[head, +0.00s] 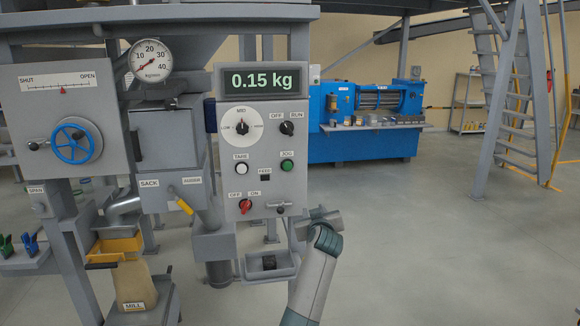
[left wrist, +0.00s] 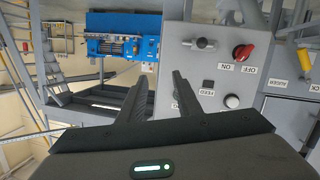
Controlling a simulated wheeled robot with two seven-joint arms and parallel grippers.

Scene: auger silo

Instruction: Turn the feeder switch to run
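The feeder switch is a black knob (head: 287,128) between the OFF and RUN labels, at the upper right of the grey control panel (head: 222,180) in the head view. Its pointer is too small to read surely. My left gripper (head: 322,214) is beside the panel's lower right edge, below the switch and apart from it. In the left wrist view its two fingers (left wrist: 160,78) are spread with nothing between them. The panel's lower part shows there upside down, and I cannot make out the feeder switch in that view. My right gripper is out of view.
The panel also bears a LOW-MID-HIGH dial (head: 242,128), a white TARE button (head: 241,169), a green JOG button (head: 287,165) and a red OFF/ON knob (head: 245,206). The display (head: 262,81) reads 0.15 kg. Open floor lies right of the panel.

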